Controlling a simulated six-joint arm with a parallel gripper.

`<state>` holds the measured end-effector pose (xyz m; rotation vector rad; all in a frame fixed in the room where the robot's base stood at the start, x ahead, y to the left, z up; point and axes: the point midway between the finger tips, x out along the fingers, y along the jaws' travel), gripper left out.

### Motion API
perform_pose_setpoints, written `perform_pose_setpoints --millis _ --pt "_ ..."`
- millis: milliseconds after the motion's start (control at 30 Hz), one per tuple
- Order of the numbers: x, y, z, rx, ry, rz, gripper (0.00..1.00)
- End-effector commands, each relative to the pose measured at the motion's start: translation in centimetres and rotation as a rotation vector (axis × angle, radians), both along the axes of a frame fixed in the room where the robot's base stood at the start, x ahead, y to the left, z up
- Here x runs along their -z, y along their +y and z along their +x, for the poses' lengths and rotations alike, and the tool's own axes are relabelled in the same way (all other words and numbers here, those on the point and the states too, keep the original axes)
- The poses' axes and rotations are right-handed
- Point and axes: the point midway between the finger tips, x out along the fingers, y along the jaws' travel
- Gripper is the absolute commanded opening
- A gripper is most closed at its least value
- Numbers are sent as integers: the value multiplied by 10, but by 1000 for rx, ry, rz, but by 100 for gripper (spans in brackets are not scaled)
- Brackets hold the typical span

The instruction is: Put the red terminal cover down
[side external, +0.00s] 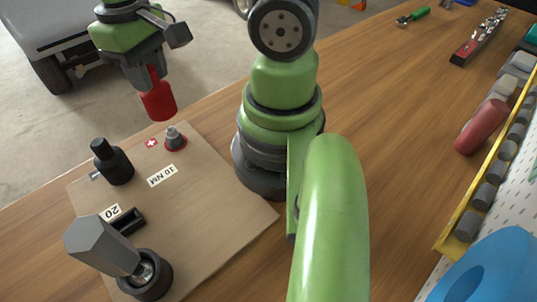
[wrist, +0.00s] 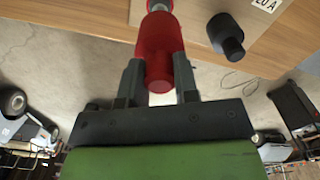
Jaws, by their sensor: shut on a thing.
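The red terminal cover (side external: 158,102) is a red cylinder with a narrower neck. My gripper (side external: 152,74) is shut on the neck and holds the cover in the air, slightly tilted, near the board's back edge. In the wrist view my gripper (wrist: 157,78) has a finger on each side of the red cover (wrist: 160,40). A grey terminal post (side external: 174,137) with a red ring at its base stands on the board, right of and below the cover in the side view. Its top also shows in the wrist view (wrist: 159,5), beyond the cover's far end.
The wooden board (side external: 215,200) lies on the bench (side external: 400,110). A black capped post (side external: 113,163), a black fuse holder (side external: 126,221) and a grey hex-shaped piece on a black base (side external: 105,248) stand on it. Labels lie around them. A red cylinder (side external: 481,127) lies near the yellow rack.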

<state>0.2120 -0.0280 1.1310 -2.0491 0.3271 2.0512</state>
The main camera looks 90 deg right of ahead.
Motion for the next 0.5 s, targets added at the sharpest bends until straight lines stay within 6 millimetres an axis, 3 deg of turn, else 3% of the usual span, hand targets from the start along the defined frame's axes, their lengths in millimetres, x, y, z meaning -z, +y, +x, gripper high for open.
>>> perform_pose_setpoints --millis 333,500 --pt "-58 0 1 0 -9 -1 0" --pt "-61 21 29 -17 2 -3 0"
